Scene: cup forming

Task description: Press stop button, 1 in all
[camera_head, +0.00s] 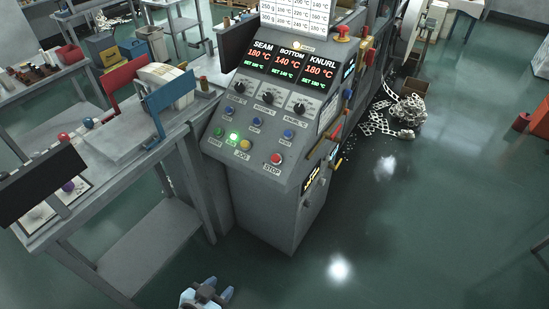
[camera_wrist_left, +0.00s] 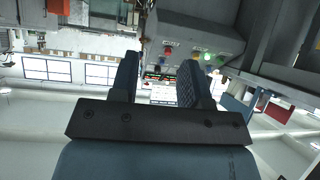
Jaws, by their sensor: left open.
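The red stop button (camera_head: 277,158) sits above a STOP label at the lower right of the grey control console's (camera_head: 291,197) sloped panel. In the left wrist view, which looks upside down, a small red button (camera_wrist_left: 168,52) shows just beyond the fingers and seems to be the same one. My left gripper (camera_head: 219,289) is at the bottom edge of the head view, in front of the console and well apart from the button. Its two fingers (camera_wrist_left: 158,75) are spread with nothing between them. My right gripper is not in view.
A lit green button (camera_head: 233,136) and a yellow button (camera_head: 246,145) lie left of the stop button. Red temperature displays (camera_head: 289,62) and dials are higher up. A grey workbench (camera_head: 118,160) stands left of the console.

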